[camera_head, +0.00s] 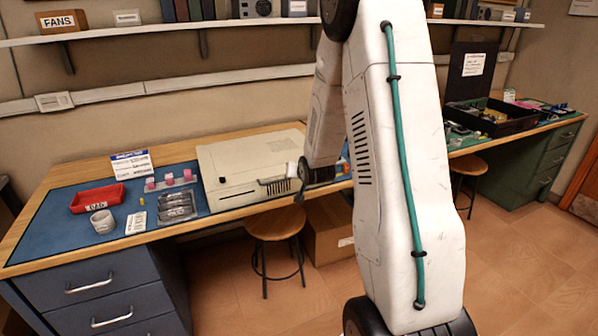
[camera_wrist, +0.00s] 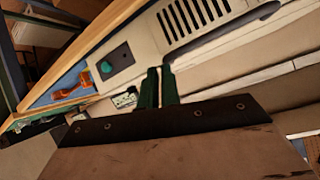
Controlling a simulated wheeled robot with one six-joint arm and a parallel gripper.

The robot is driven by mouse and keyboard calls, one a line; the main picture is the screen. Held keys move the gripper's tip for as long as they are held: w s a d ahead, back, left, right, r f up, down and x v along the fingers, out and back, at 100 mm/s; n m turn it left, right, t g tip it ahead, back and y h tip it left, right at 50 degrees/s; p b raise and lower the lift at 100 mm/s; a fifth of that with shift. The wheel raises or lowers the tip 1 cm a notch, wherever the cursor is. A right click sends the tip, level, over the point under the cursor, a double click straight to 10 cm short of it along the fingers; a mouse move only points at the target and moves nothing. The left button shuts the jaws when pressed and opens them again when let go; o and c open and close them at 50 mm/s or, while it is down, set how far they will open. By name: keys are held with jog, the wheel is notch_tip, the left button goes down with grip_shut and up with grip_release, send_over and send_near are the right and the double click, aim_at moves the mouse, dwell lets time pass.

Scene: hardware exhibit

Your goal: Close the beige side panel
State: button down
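A beige computer case (camera_head: 245,160) lies flat on the left workbench, with a slot and a dark knob on its front. A slotted beige part (camera_head: 274,187) shows at its front right corner, beside the end of my arm. In the wrist view a slotted beige face (camera_wrist: 205,25) and a beige plate with a dark round button (camera_wrist: 112,64) are close to my gripper (camera_wrist: 160,86). I cannot tell which part is the hinged side panel or how far open it stands. My gripper's two green fingers are close together, with nothing visible between them. My arm hides the case's right side.
A wooden stool (camera_head: 275,223) and a cardboard box (camera_head: 328,230) stand below the bench front. A green-drawered bench (camera_head: 530,165) is at right.

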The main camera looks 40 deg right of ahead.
jog(key=shift+s+a+f+g, duration=0.2)
jog(key=shift+s+a+f, duration=0.1)
jog(key=shift+f, duration=0.35)
jog(key=shift+s+a+f+g, duration=0.2)
jog(key=shift+s+a+f, duration=0.05)
jog(key=shift+f, duration=0.4)
notch_tip(320, 180, up, 5)
jog(key=d, duration=0.2)
jog(key=s+a+f, duration=0.3)
jog(key=s+f, duration=0.1)
jog(key=s, duration=0.3)
jog(key=shift+s+a+f+t, duration=0.2)
jog(key=shift+s+f+t, duration=0.05)
jog(key=shift+s+t, duration=0.15)
jog(key=shift+f, duration=0.1)
